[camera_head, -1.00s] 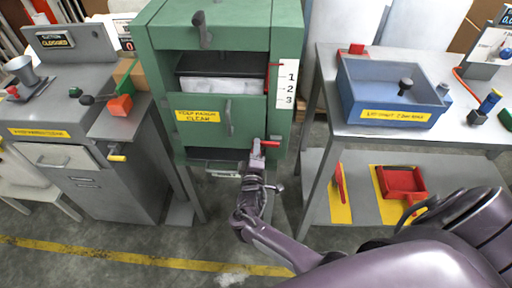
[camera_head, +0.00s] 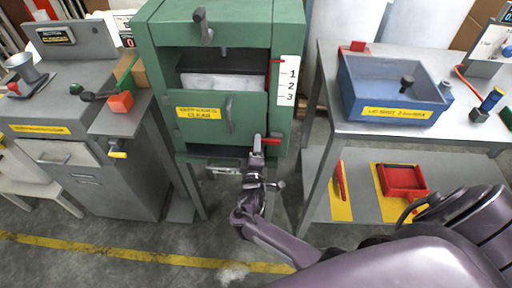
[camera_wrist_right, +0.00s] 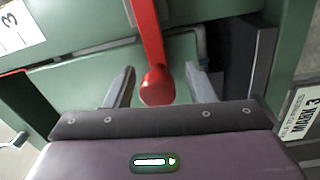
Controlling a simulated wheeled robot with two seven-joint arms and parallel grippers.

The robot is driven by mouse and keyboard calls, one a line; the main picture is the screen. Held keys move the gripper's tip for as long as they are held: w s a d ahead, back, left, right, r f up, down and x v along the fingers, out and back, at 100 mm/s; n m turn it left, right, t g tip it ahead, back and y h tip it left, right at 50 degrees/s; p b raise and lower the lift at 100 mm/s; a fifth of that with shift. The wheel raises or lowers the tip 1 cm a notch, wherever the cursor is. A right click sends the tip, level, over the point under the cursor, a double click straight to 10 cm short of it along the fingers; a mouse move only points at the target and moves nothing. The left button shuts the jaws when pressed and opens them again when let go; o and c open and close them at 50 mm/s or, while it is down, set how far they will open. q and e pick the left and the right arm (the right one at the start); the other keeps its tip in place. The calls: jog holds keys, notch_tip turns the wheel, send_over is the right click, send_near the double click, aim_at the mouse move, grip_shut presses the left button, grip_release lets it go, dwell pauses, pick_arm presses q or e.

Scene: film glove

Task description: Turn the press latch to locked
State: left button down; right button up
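The green press (camera_head: 222,22) stands at the middle of the head view, its lower door (camera_head: 238,119) covering the front. The red latch lever (camera_head: 272,141) sticks out sideways at the door's lower right. In the right wrist view the red latch lever (camera_wrist_right: 150,40) comes down from the top, its rounded end between my fingers. My right gripper (camera_head: 257,145) is at the latch from below. In the wrist view its fingers (camera_wrist_right: 161,72) are open, one on each side of the lever, with gaps visible. My left gripper is not in view.
A white 1-2-3 scale (camera_head: 287,80) is on the press's right side. A bench with a blue bin (camera_head: 390,92) stands to the right, with a red tray (camera_head: 404,181) on its lower shelf. A grey cabinet (camera_head: 110,183) stands left. The floor in front is clear.

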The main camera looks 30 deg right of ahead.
jog(key=v, duration=0.7)
jog(key=shift+s+a, duration=0.2)
jog(key=shift+s, duration=0.2)
jog(key=s+f+m+g+y, duration=0.15)
jog(key=s+f, duration=0.25)
jog(key=f, duration=0.4)
jog(key=s+f+g+y, duration=0.3)
jog(key=s+f, duration=0.2)
jog(key=f, duration=0.3)
jog(key=s+f+m+g+y, duration=0.15)
jog(key=s+f, duration=0.25)
jog(key=f, duration=0.4)
jog(key=s+f+m+g+y, duration=0.2)
jog(key=s+f+g, duration=0.2)
jog(key=s, duration=0.9)
jog(key=s+f+m+g+y, duration=0.1)
jog(key=s+f+g, duration=0.3)
jog(key=s+f, duration=0.5)
jog(key=s+m, duration=0.1)
jog(key=s, duration=0.4)
jog(key=shift+s+a+f+m+g+y, duration=0.2)
jog(key=shift+m+g+y, duration=0.1)
jog(key=shift+g+y, duration=0.1)
